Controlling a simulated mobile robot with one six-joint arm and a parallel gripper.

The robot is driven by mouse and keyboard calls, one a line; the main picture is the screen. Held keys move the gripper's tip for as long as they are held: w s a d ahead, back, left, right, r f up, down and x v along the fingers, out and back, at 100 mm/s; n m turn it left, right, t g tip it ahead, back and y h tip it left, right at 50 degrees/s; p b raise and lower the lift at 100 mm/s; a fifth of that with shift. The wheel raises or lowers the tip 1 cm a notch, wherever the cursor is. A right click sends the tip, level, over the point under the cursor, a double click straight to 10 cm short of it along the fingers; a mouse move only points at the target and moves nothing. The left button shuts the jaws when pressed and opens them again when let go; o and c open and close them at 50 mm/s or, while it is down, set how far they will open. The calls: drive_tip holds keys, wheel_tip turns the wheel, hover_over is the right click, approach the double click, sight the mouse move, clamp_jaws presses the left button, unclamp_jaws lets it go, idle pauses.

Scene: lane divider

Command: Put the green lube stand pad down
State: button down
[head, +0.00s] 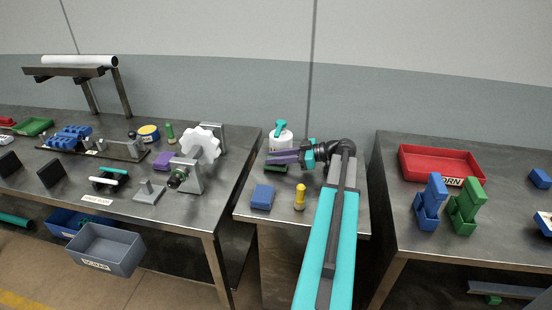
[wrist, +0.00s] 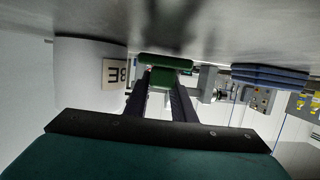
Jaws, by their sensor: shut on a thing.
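The green lube stand pad (head: 276,170) is at the back of the narrow middle table (head: 242,208), in front of the white canister (head: 283,144) with a teal top. My gripper (head: 270,159) reaches in from the right, low over the tabletop, with the pad below its fingers. In the wrist view, my gripper (wrist: 162,88) is shut on the narrower part of the pad (wrist: 166,62). The pad's wide plate lies along the tabletop, which is at the top of that picture. I cannot tell whether it touches the tabletop.
A blue block (head: 262,196) and a yellow-topped bottle-like piece (head: 300,198) stand nearer the front of the same table. The canister also shows close beside my gripper in the wrist view (wrist: 85,75). A gap separates this table from the right table (head: 400,215).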

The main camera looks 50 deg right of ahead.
drive_tip(key=shift+s+a+f+b, duration=0.1)
drive_tip(key=shift+a+f+b, duration=0.05)
drive_tip(key=shift+f+b, duration=0.35)
drive_tip(key=c, duration=1.5)
unclamp_jaws()
drive_tip(key=shift+f, duration=0.1)
drive_tip(key=shift+a, duration=0.1)
drive_tip(key=shift+r+p, duration=0.25)
drive_tip(key=shift+p, duration=0.1)
drive_tip(key=shift+r+p, duration=0.5)
drive_tip(key=shift+p, duration=0.15)
drive_tip(key=b+v, duration=0.1)
drive_tip(key=v, duration=0.4)
drive_tip(key=b+v, duration=0.1)
drive_tip(key=v, duration=0.5)
drive_tip(key=shift+d+b, duration=0.3)
drive_tip(key=shift+b, duration=0.05)
drive_tip(key=shift+s+d+r, duration=0.2)
drive_tip(key=shift+s, duration=0.15)
